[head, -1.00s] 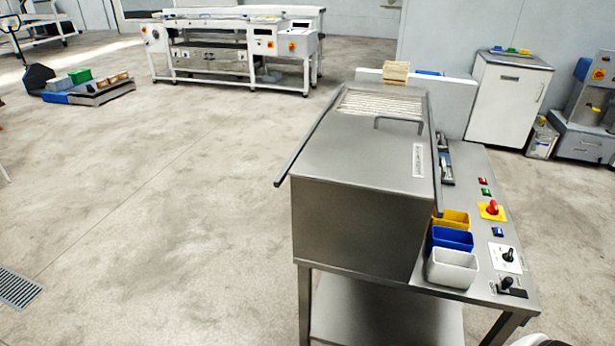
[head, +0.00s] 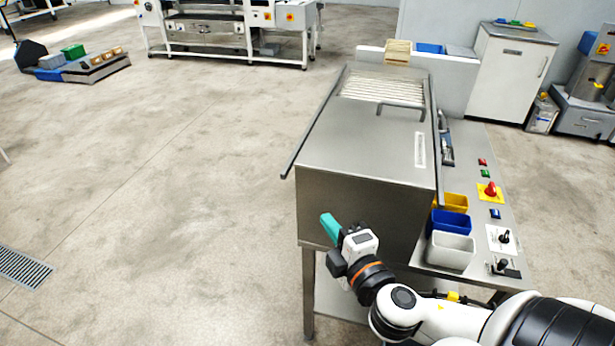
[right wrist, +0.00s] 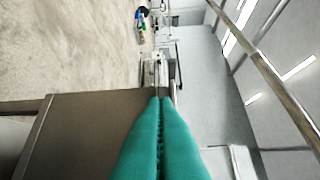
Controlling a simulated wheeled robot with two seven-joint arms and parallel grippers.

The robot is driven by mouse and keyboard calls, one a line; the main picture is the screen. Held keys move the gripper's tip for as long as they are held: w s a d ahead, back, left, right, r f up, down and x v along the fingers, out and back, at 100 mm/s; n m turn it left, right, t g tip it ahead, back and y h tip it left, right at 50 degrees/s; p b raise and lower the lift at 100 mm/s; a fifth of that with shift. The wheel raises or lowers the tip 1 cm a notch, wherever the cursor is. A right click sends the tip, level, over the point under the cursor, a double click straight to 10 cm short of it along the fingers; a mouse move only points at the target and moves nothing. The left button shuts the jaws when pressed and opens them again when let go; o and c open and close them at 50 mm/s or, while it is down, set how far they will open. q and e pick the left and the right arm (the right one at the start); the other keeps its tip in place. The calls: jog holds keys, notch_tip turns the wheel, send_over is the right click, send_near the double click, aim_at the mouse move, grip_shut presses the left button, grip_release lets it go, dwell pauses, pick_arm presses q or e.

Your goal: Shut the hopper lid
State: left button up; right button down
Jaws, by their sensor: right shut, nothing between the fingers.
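The steel hopper (head: 360,210) is a box on a steel stand. Its smooth lid panel (head: 362,145) lies across the top toward me, with a bent bar handle (head: 400,105) near its far edge. Behind the panel a pale slatted area (head: 385,88) shows uncovered. My right gripper (head: 328,224) is in front of the hopper's near face, below the lid's near edge. Its teal fingers are together and empty; they also show in the right wrist view (right wrist: 159,102), beside a steel face (right wrist: 85,130). I cannot tell whether they touch it. My left gripper is out of view.
Long bars flank the hopper on the left (head: 310,135) and right. Yellow, blue and white bins (head: 450,250) stand at its right, beside a panel with a red knob (head: 490,189) and several switches.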

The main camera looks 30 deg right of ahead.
jog(key=r+n, duration=0.1)
jog(key=p, duration=0.4)
send_near(294, 166)
jog(key=w+a, duration=0.1)
jog(key=w, duration=0.1)
jog(key=shift+w+d+f+t+y+p, duration=0.2)
jog(key=shift+w+d+p, duration=0.15)
jog(key=shift+w+d, duration=0.2)
jog(key=shift+w+d+f+t+y+p, duration=0.1)
jog(key=shift+w+d+t+y+p, duration=0.1)
jog(key=shift+w+d+p, duration=0.35)
jog(key=shift+w+d+f, duration=0.1)
jog(key=shift+w+d, duration=0.15)
jog(key=shift+w, duration=0.1)
jog(key=shift+n, duration=0.3)
